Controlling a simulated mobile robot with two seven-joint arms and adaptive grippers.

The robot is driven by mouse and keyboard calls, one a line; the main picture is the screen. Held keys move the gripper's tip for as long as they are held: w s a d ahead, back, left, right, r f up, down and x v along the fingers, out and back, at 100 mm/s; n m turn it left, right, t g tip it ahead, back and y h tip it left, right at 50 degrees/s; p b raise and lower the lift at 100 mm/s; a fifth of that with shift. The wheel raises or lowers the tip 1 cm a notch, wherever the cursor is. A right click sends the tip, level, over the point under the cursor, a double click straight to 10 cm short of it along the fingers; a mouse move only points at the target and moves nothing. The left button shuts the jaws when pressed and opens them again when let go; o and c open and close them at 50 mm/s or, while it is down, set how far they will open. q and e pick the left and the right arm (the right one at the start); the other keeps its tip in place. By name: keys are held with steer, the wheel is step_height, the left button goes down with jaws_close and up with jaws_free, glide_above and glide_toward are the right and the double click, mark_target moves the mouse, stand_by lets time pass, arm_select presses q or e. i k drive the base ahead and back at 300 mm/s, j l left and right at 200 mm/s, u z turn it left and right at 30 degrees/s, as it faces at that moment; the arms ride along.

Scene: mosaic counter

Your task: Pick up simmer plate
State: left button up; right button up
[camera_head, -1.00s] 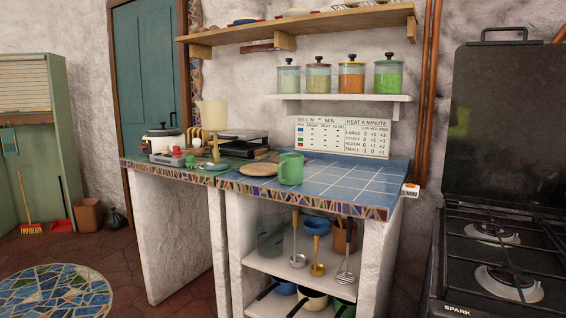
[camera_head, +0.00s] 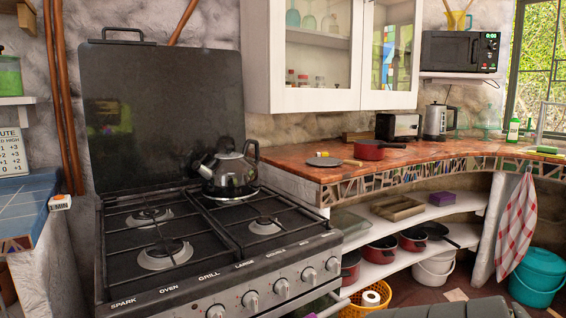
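A flat, round grey plate (camera_head: 324,161) with what looks like a short wooden handle lies on the red counter (camera_head: 300,172), just right of the stove. It looks like the simmer plate. A shiny kettle (camera_head: 229,170) stands on the back right burner of the stove, with a pale disc partly showing under it; I cannot tell whether that disc is the burner or a separate plate. Neither of my grippers is in view.
The black stove (camera_head: 180,270) with its raised lid (camera_head: 165,110) fills the left. A red pan (camera_head: 370,150), a toaster (camera_head: 398,127) and an electric kettle (camera_head: 437,120) stand further along the counter. Pots fill the shelf below. A yellow basket (camera_head: 366,309) is on the floor.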

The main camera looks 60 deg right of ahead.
mark_target(327, 162)
steer(key=z, duration=2.25)
steer(key=i+l+u, duration=0.1)
steer(key=l+u, duration=0.45)
steer(key=u, duration=0.2)
steer(key=l+u, duration=0.35)
steer(key=l, duration=0.8)
steer(key=l+u, duration=0.1)
steer(key=l, duration=1.05)
steer(key=l+u, duration=0.1)
steer(key=l, duration=1.05)
steer(key=k, duration=0.05)
